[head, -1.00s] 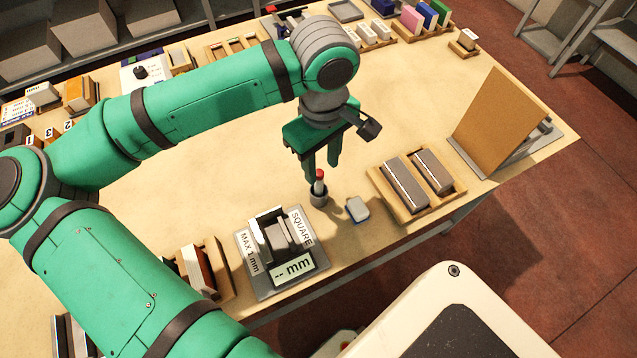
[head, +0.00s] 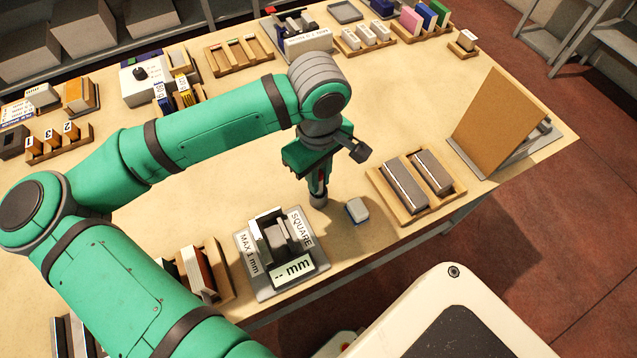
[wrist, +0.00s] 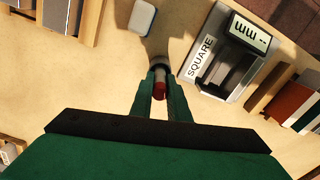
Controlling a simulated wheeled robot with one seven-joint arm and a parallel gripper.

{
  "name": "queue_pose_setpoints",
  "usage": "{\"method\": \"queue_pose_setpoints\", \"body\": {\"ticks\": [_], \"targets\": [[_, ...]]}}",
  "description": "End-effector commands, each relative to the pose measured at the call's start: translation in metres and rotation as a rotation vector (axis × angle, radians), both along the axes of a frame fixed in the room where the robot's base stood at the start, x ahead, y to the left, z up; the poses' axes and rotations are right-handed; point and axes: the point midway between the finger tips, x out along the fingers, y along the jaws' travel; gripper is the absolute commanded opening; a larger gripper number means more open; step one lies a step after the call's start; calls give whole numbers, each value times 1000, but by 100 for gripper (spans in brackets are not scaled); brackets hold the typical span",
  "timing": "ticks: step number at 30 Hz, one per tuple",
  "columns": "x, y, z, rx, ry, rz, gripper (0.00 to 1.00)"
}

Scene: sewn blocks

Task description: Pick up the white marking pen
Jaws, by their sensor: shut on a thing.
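The white marking pen with a red cap stands upright in a small grey cup (head: 318,200) near the front of the table. My gripper (head: 319,183) is lowered over the cup with its fingers shut on the pen. In the wrist view the pen's red end (wrist: 161,92) shows between the two green fingertips of my gripper (wrist: 160,88). The cup (wrist: 158,64) is just beyond the fingertips. The pen's lower part is hidden by the fingers and the cup.
A white and blue block (head: 357,210) lies right of the cup. The SQUARE gauge (head: 290,268) sits to the left front. A wooden tray (head: 384,187) with two grey blocks is at the right, before a tilted brown board (head: 494,122).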

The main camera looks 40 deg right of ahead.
Motion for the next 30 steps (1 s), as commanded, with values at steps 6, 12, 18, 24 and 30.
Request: {"method": "queue_pose_setpoints", "body": {"ticks": [6,12,18,24,30], "targets": [[1,0,8,0,-2,0,0],[1,0,41,0,-4,0,0],[0,0,77,-1,-3,0,0],[0,0,97,0,-1,0,0],[0,0,101,1,1,0,0]]}}
